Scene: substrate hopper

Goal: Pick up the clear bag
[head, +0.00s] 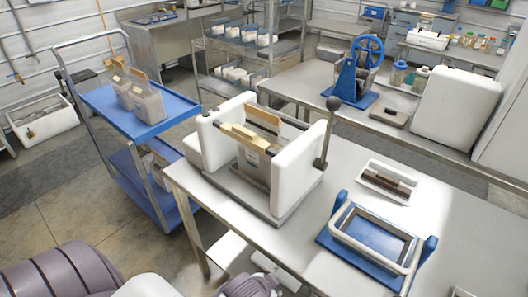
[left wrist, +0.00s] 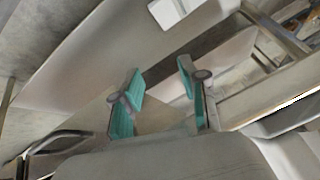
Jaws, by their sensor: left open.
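Two clear bags with greyish contents and tan tops stand upright side by side on the blue cart's top shelf in the head view, the nearer bag (head: 147,104) in front of the farther bag (head: 121,90). Another greyish bag (head: 254,168) with a tan top stands between the white blocks of the press-like machine (head: 306,168). I cannot tell which one the task means. My left gripper (left wrist: 161,82) shows in the left wrist view with teal fingers apart and nothing between them. Its fingers do not show in the head view. My right gripper is not in view.
The blue cart (head: 181,103) stands left of the steel table (head: 330,225). On the table are a blue-based tray fixture (head: 340,235) and a white tray (head: 407,192) with dark bars. A bench with a blue-wheeled device (head: 352,82) stands behind. Floor is free left of the cart.

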